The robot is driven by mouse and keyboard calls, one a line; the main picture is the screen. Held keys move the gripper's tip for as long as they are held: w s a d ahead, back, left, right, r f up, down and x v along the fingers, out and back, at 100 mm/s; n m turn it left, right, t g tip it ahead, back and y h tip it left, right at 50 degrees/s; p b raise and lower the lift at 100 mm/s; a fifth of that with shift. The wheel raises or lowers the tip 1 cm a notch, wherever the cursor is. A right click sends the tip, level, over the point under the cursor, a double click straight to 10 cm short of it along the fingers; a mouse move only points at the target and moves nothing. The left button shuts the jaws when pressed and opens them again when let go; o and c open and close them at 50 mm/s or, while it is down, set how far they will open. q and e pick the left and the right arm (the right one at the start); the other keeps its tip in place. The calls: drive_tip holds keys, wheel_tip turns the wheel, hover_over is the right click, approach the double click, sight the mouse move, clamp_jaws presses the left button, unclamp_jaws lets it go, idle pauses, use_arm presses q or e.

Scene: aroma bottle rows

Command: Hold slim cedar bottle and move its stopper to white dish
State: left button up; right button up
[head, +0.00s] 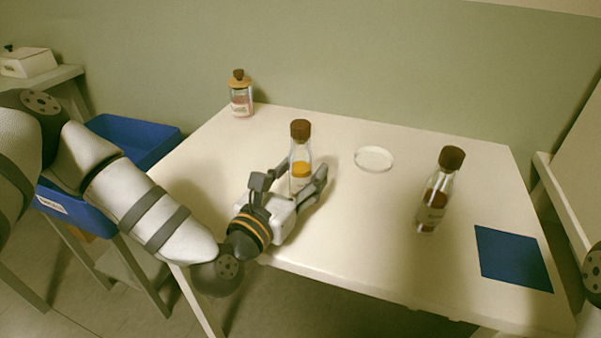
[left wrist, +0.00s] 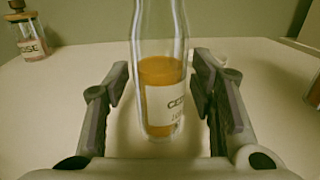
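The slim cedar bottle (head: 301,148) stands upright on the table, clear glass with amber liquid, a brown stopper and a label that starts "CED" in the left wrist view (left wrist: 160,90). Its stopper (head: 300,129) is seated in the neck; the left wrist view cuts off the top. My left gripper (head: 300,180) is open around the bottle's lower body, one finger on each side, with small gaps showing in the left wrist view (left wrist: 163,92). The white dish (head: 374,159) lies empty to the right of the bottle. My right gripper is out of view.
A second brown-stoppered bottle (head: 436,195) stands further right, near a blue mat (head: 512,258). A jar with a wooden lid (head: 240,95) stands at the table's back left corner. A blue bin (head: 125,140) is left of the table.

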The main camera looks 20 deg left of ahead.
use_arm(q)
drive_tip(key=shift+r, duration=0.15)
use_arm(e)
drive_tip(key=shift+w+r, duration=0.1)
